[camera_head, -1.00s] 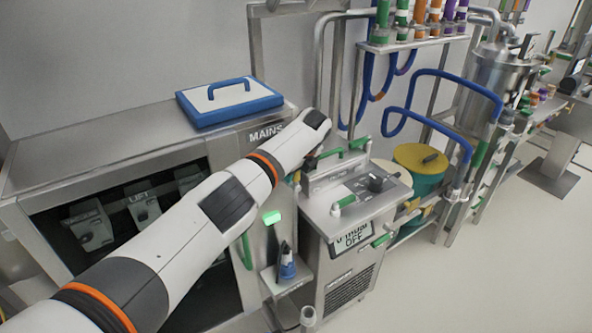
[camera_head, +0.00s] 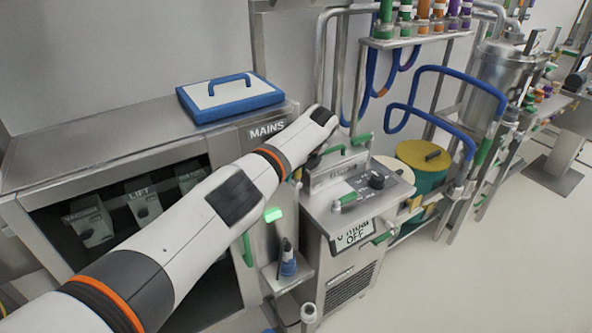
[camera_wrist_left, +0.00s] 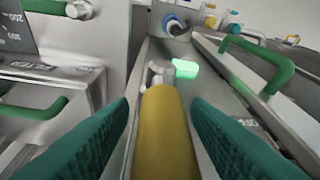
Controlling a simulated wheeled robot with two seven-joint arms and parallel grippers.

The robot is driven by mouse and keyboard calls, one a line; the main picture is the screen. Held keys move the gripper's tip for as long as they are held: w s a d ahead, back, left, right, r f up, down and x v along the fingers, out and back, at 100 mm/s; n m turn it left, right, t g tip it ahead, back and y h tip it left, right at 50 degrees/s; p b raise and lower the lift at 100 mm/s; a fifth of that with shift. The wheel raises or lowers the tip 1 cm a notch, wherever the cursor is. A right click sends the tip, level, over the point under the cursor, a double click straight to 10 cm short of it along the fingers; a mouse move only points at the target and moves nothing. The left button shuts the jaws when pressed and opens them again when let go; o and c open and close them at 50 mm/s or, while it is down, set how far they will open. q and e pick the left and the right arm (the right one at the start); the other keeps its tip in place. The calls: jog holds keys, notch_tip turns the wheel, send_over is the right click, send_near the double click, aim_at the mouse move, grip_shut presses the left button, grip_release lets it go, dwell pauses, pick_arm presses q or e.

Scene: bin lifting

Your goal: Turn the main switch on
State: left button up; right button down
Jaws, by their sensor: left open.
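The MAINS label (camera_head: 267,130) is on the front of the steel cabinet (camera_head: 90,148). In the left wrist view a yellow bar-shaped handle (camera_wrist_left: 166,135), which looks like the main switch, runs between the teal fingers of my left gripper (camera_wrist_left: 160,108). The fingers are open, one on each side of it, with no clear grip. A lit green lamp (camera_wrist_left: 185,68) shows just beyond the handle; the head view also shows it (camera_head: 273,215). In the head view my left forearm hides the handle and most of the gripper. My right gripper is not in view.
A blue-rimmed tray with a handle (camera_head: 232,98) lies on the cabinet top. Right of my wrist stands a steel unit with a knob and a display reading OFF (camera_head: 352,236). A small shelf with a blue-based bottle (camera_head: 288,264) is below. The floor at the right is open.

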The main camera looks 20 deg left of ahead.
pick_arm(q)
jog(key=shift+r, duration=0.1)
jog(key=b+v, duration=0.1)
jog(key=v, duration=1.1)
jog(key=shift+b, duration=0.4)
